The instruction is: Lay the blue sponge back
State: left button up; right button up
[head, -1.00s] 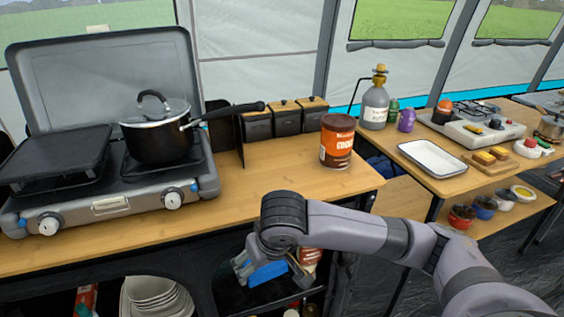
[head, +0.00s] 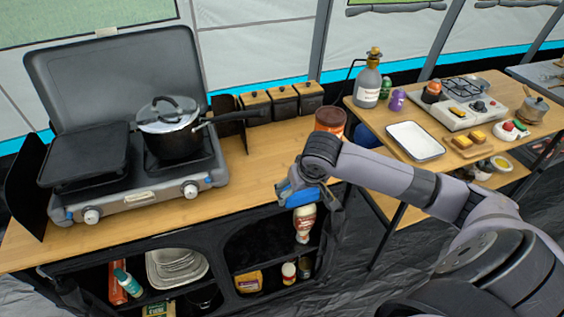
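The blue sponge (head: 303,198) is held in my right gripper (head: 297,191), at the front edge of the wooden counter (head: 258,180). One finger shows at the sponge's left side; my own wrist hides part of the grip. The sponge appears in front of the edge, above the open shelf; I cannot tell its exact height against the counter top. My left gripper is not in view.
A brown can (head: 330,120) stands just behind my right wrist. The camping stove (head: 140,195) with a black lidded pot (head: 172,138) is on the left. Shelves below hold a white-capped bottle (head: 304,222) and plates (head: 177,268). The counter's front middle is bare.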

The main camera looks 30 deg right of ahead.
jog(key=p, duration=0.2)
send_over(281, 169)
jog(key=s, duration=0.1)
jog(key=shift+s+a, duration=0.15)
jog(key=shift+a, duration=0.15)
notch_tip(281, 169, down, 3)
jog(key=shift+f+p, duration=0.1)
jog(key=shift+p, duration=0.45)
jog(key=shift+f, duration=0.2)
jog(key=shift+f, duration=0.15)
jog(key=o, duration=0.9)
jog(key=v, duration=1.2)
jog(key=shift+r+b, duration=0.2)
jog(key=shift+b, duration=0.25)
